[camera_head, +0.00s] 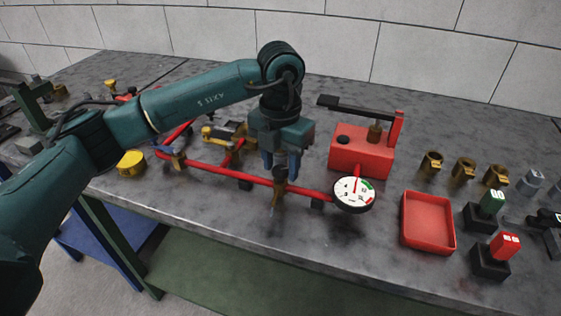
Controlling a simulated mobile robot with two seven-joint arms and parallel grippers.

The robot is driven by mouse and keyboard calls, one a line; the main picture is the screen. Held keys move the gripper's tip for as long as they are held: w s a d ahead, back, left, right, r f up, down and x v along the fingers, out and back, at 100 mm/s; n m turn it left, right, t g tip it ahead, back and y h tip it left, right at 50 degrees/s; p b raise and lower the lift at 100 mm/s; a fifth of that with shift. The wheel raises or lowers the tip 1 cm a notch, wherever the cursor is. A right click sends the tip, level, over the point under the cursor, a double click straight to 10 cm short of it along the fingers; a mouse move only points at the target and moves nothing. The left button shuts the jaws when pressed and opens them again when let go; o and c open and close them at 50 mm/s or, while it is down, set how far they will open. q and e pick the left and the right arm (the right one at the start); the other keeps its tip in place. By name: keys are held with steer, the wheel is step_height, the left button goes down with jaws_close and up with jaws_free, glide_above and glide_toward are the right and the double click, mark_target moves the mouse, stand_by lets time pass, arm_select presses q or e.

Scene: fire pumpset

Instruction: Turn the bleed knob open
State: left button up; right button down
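A red pipe (215,171) runs along the table to a round white gauge (353,193) with green and red marks. A small brass fitting (278,196), which looks like the bleed knob, hangs on the pipe left of the gauge. My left gripper (280,175) points down from above, directly over this fitting. Its two bluish fingers stand a little apart, with the fitting's dark top at or between their tips. Whether they touch it I cannot tell. The knob's top is partly hidden. My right gripper is not in view.
A red pump box (361,152) with a black lever (357,109) stands behind the gauge. A red tray (427,222), several brass fittings (464,169) and green and red blocks (504,246) are at right. A yellow cap (131,163) lies left.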

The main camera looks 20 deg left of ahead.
mark_target(280, 169)
arm_select(q)
steer(key=shift+o, duration=0.9)
step_height(280, 169, up, 13)
